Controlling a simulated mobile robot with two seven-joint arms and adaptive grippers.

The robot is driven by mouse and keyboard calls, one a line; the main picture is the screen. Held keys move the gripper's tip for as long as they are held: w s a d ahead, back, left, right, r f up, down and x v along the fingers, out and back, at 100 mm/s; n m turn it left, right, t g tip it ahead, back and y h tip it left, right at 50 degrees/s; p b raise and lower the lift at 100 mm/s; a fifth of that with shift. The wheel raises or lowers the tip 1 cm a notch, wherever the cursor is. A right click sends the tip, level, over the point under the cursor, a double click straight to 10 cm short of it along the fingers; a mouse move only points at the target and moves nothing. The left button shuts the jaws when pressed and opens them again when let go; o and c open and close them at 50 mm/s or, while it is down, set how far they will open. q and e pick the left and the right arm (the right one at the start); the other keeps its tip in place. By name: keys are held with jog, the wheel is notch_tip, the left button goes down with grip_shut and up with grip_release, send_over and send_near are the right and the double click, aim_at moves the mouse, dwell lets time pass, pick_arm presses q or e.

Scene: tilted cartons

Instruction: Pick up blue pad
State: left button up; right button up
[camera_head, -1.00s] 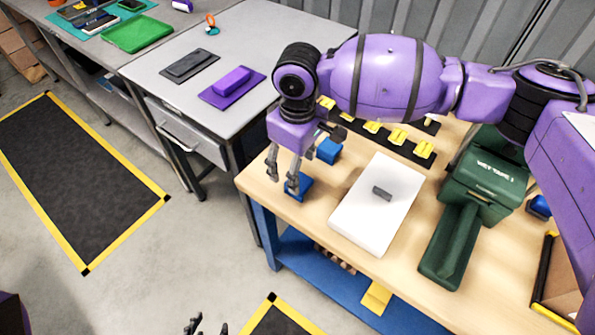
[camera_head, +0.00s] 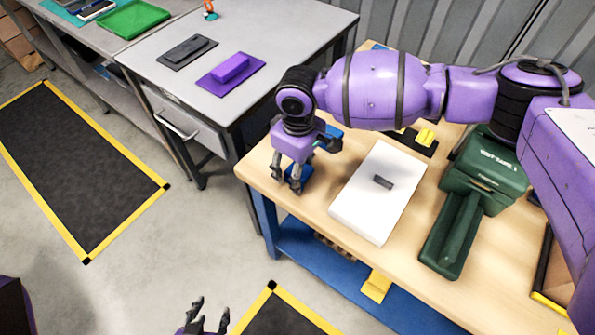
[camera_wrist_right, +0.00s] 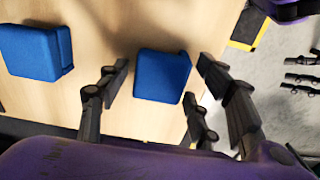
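A blue pad (camera_head: 306,179) lies on the wooden table near its left corner, partly hidden by my right gripper (camera_head: 287,180). In the right wrist view the blue pad (camera_wrist_right: 162,75) lies between the spread fingertips of my right gripper (camera_wrist_right: 163,66), which is open with a small gap on each side. A second blue pad (camera_wrist_right: 32,52) lies to the left in that view. It also shows in the head view (camera_head: 331,136), behind my right gripper and partly hidden. My left gripper (camera_head: 211,308) is at the bottom edge, its fingers apart and empty over the floor.
A white block (camera_head: 372,205) with a small grey piece lies right of my right gripper. A grey desk (camera_head: 270,50) holds a purple pad (camera_head: 231,78) and a dark one (camera_head: 186,52). My right arm hides much of the table's back.

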jog(key=c, duration=0.5)
